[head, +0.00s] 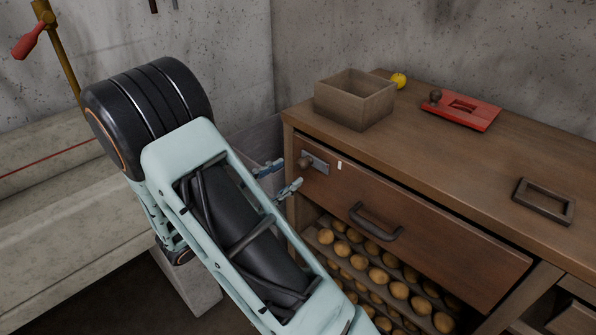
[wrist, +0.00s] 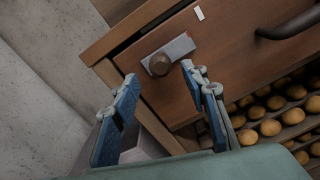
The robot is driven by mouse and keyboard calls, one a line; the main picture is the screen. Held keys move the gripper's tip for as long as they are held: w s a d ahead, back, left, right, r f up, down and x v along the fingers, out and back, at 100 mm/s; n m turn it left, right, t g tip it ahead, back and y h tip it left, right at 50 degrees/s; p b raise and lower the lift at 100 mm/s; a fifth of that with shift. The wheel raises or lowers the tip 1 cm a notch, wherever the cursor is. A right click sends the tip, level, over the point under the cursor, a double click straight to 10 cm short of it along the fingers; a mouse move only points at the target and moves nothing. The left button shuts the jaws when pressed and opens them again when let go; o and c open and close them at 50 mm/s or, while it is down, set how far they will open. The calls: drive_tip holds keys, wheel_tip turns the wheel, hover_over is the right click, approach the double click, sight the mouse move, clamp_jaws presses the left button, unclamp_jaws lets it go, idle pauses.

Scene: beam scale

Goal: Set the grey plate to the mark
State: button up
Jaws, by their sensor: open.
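The grey plate (head: 318,164) is a small slab on the drawer front, near its upper left corner. A round brown knob (head: 304,162) sits at its left end. The plate (wrist: 182,46) and knob (wrist: 158,64) also show in the wrist view. A small white mark (head: 340,164) is on the drawer front, right of the plate and apart from it; it also shows in the wrist view (wrist: 198,13). My gripper (head: 283,178) is open and empty, in front of the drawer's left end. In the wrist view its fingertips (wrist: 160,76) appear either side of the knob; contact cannot be told.
The drawer (head: 440,230) has a dark handle (head: 375,222); racks of round brown items (head: 380,276) lie below. On the cabinet top are an open box (head: 355,98), a yellow ball (head: 398,80), a red plate (head: 463,110) and a dark frame (head: 544,200). A concrete wall stands behind.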

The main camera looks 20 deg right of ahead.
sight(298, 167)
drive_tip(key=x, duration=0.5)
drive_tip(key=shift+b, duration=0.35)
clamp_jaws()
